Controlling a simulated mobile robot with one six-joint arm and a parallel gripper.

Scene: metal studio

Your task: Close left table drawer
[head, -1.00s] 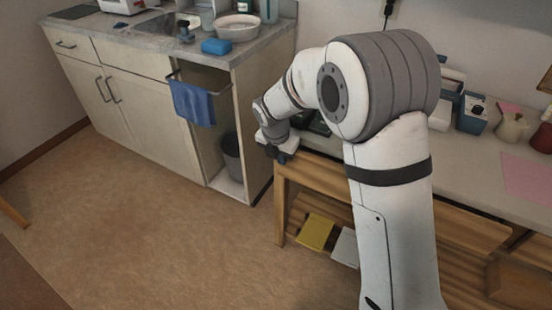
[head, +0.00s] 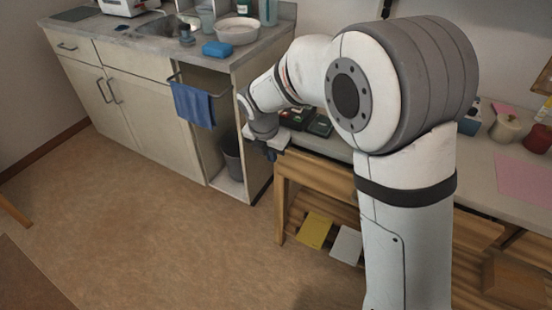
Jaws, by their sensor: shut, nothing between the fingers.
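The wooden table (head: 283,213) stands at the right with a pale top. The front of its left drawer (head: 322,179) shows below the table top, left of my arm. My arm hides its right part, and I cannot tell how far it stands out. My gripper (head: 271,155) is small and dark in the head view, at the table's left front corner. It is shut and empty, pointing down. I cannot tell whether it touches the table.
Dark boxes (head: 319,125) lie on the table behind my gripper. A yellow book (head: 314,231) and a white one (head: 346,245) lie on the lower shelf. A kitchen counter (head: 135,99) with a blue towel (head: 193,104) stands at left. The floor (head: 150,215) in front is clear.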

